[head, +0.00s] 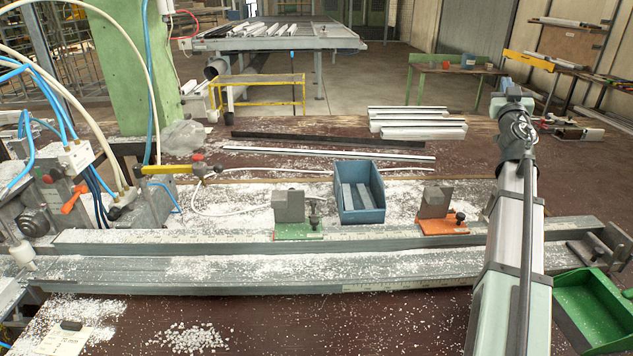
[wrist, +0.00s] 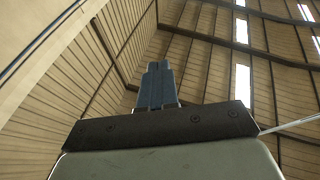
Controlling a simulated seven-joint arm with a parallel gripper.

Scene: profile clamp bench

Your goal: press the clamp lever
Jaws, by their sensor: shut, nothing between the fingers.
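My gripper (wrist: 158,68) shows in the wrist view with its blue-grey fingers together and empty, pointing up toward the wall and ceiling. I cannot make the fingers out in the head view. No lever shows in the wrist view. In the head view, a yellow bar-shaped handle (head: 168,169) with a red knob stands at the left, behind the long metal profile rails (head: 200,267). An orange lever (head: 74,199) sits on the machine left of it. I cannot tell which one is the clamp lever. Both are far from touching anything of my gripper that I can see.
A green-based block (head: 290,210), a blue bin (head: 359,192) and an orange-based block (head: 437,208) stand behind the rails. A green tray (head: 597,308) is at the right. Blue and white hoses hang at the left. White chips cover the bench. The bench's front middle is mostly clear.

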